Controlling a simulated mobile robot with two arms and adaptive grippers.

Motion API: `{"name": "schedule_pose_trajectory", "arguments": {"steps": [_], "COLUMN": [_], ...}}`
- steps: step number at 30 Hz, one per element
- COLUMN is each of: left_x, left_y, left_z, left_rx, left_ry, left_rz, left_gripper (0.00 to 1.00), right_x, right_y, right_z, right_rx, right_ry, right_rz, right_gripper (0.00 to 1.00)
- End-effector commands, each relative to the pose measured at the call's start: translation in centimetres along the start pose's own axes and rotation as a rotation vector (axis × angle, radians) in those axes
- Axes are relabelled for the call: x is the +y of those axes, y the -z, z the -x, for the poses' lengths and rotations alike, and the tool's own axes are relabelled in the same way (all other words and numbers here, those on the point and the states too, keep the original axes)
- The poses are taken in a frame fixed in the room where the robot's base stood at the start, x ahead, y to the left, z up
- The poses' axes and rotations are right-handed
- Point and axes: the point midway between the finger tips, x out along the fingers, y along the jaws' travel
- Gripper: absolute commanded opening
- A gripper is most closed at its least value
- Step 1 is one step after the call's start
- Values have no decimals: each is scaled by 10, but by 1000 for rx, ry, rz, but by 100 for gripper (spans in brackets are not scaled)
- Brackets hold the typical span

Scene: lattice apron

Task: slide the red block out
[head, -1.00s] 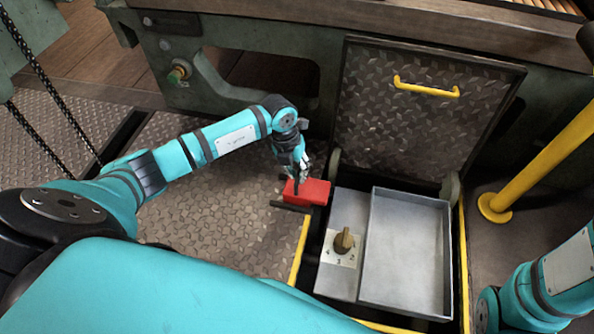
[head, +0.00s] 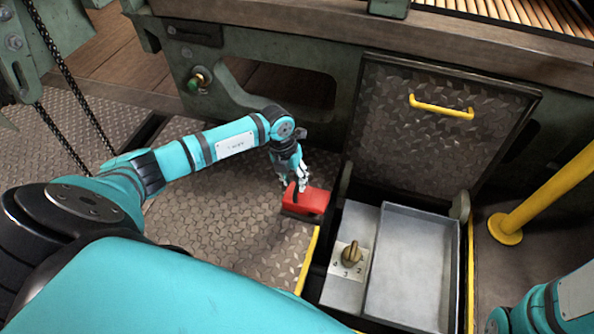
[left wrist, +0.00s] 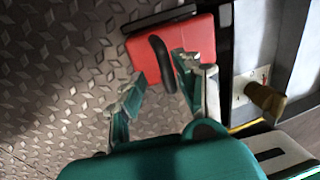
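The red block (head: 314,201) lies at the left edge of the floor pit in the head view, with a dark edge along its front. In the left wrist view the red block (left wrist: 192,38) has a black upright handle (left wrist: 160,62) on its face. My left gripper (head: 298,184) is at the block's left end. In the left wrist view its fingers (left wrist: 158,72) stand apart on either side of the handle, with the right finger over the block. No firm grip shows. My right gripper is out of view.
A grey metal tray (head: 410,212) sits in the pit beside a panel with a brass knob (head: 351,256). The hatch lid (head: 425,135) with a yellow handle stands open behind. A yellow post (head: 545,195) rises at the right. The tread-plate floor left of the pit is clear.

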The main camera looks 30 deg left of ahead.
Motion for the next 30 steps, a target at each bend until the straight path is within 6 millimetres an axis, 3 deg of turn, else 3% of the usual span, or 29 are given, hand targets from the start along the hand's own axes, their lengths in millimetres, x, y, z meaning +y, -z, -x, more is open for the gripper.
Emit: {"name": "schedule_pose_trajectory", "arguments": {"steps": [11, 24, 30], "left_x": [-2, 0, 0], "left_y": [-1, 0, 0], "left_z": [8, 94, 116], "left_rx": [-4, -4, -1], "left_ry": [5, 3, 2], "left_rz": [-1, 0, 1], "left_gripper": [36, 36, 36], "right_x": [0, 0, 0], "right_y": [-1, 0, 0], "right_z": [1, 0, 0], "right_rx": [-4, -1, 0], "right_ry": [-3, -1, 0], "right_rz": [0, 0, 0], "right_gripper": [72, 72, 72]}}
